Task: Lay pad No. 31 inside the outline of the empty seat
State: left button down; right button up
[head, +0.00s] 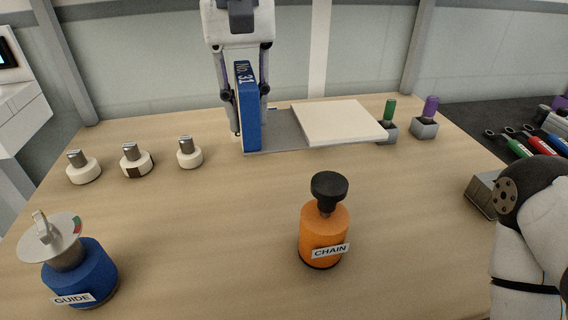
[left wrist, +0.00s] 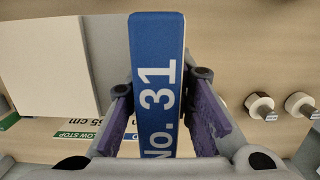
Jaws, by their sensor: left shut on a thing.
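Pad No. 31 (head: 250,112) is a blue slab with white lettering, standing on edge in the head view. My left gripper (head: 248,98) is shut on it from above, a finger on each side. In the left wrist view the pad (left wrist: 156,50) stands between the purple-faced fingers. Its lower end is at the left part of a grey plate (head: 285,128); I cannot tell whether it touches. A cream pad (head: 338,122) lies flat on the right part of the plate. The seat outline cannot be made out. My right gripper is not clearly seen; only part of that arm shows.
Several white knobs (head: 136,160) stand at the left. A blue GUIDE cylinder (head: 85,272) and an orange CHAIN cylinder (head: 324,236) stand in front. Green (head: 390,108) and purple (head: 430,107) handled blocks stand right of the plate. The wooden table's middle is clear.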

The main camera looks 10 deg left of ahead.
aim_at(246, 128)
pick_arm(q)
jog(key=f, duration=0.1)
jog(key=s+f, duration=0.1)
jog(key=shift+s+f, duration=0.2)
jog(key=shift+f, duration=0.15)
jog(key=f, duration=1)
jog(key=shift+w+f, duration=0.2)
jog(key=shift+w, duration=0.1)
jog(key=shift+f, duration=0.15)
jog(key=c, duration=1.4)
grip_release()
